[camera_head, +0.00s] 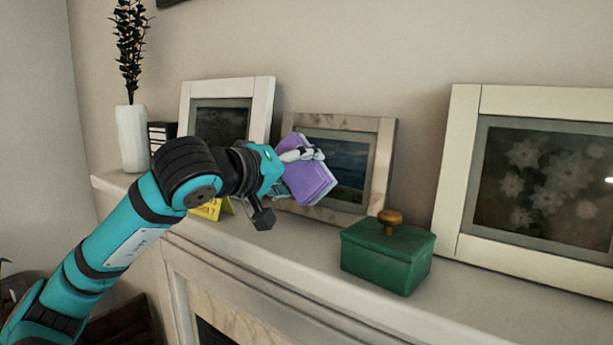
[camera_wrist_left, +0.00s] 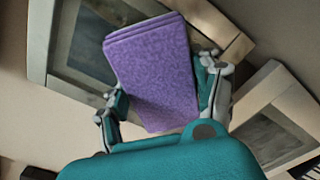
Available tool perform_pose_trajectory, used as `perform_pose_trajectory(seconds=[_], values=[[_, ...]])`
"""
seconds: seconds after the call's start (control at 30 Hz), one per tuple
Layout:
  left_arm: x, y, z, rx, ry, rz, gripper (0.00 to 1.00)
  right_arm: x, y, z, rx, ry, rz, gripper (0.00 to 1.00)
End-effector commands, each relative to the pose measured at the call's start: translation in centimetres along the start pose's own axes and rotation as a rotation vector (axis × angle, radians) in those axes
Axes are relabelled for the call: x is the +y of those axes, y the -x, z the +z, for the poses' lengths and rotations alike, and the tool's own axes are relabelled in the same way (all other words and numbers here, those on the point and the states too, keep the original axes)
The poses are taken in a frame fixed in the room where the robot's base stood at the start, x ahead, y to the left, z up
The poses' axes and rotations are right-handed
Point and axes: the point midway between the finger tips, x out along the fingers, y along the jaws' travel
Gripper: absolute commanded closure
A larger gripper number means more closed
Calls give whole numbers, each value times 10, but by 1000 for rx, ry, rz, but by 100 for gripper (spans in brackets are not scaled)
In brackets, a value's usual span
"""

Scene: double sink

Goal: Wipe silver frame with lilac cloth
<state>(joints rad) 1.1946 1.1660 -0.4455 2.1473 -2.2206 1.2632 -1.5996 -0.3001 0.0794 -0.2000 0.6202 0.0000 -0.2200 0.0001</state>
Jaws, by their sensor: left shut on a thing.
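The lilac cloth (camera_head: 308,182) is a folded purple pad. My left gripper (camera_head: 303,155) is shut on it, and in the left wrist view the cloth (camera_wrist_left: 155,70) sits between the two fingers (camera_wrist_left: 163,92). The silver frame (camera_head: 381,165) appears as the greyish, mottled middle frame leaning on the wall, with a sea or landscape picture. The cloth is in front of its left part and hides some of it; I cannot tell whether they touch. This frame (camera_wrist_left: 39,45) is behind the cloth in the left wrist view. My right gripper is out of view.
A white frame (camera_head: 262,105) stands left of the middle one, a large cream frame (camera_head: 457,170) to the right. A green lidded box (camera_head: 388,256) stands in front on the mantel (camera_head: 300,232). A white vase (camera_head: 131,138) and a yellow item (camera_head: 207,210) are left.

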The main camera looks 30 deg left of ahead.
Motion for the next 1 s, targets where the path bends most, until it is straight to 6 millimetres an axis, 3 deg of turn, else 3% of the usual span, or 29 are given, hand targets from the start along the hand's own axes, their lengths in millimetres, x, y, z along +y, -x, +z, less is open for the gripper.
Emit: perform_pose_trajectory(seconds=[0.33,0.8,1.0], values=[[0,4,0,1,0,0,62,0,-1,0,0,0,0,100],[0,50,-1,3,-1,1,62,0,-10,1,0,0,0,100],[0,60,0,1,0,0,62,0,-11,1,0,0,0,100]])
